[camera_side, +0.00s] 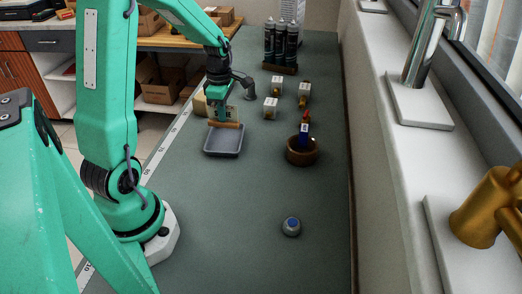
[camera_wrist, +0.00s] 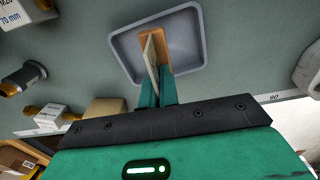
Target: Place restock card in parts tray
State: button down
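The restock card is a pale card (camera_wrist: 151,55) with an orange-brown strip (camera_wrist: 157,47) along its far end. In the side view the strip (camera_side: 225,124) hangs level below my gripper (camera_side: 222,112). My gripper's two fingers (camera_wrist: 157,91) are closed on the card in the wrist view. The grey parts tray (camera_side: 222,152) lies flat on the bench beneath. In the wrist view the card overlaps the tray, whose rim (camera_wrist: 200,40) surrounds the strip. I cannot tell whether the strip touches the tray. The tray otherwise looks empty.
A brown round bowl (camera_side: 301,157) holding blue and red items stands right of the tray. Several small white boxes (camera_side: 270,108) and a rack of dark tubes (camera_side: 280,68) stand behind. A grey knob with a blue top (camera_side: 291,227) sits in front.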

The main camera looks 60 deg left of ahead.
aim_at(224, 125)
jog(key=shift+f, duration=1.95)
jog(key=shift+f, duration=0.6)
jog(key=c, duration=1.7)
grip_release()
jog(key=shift+r, duration=0.1)
notch_tip(224, 125, up, 13)
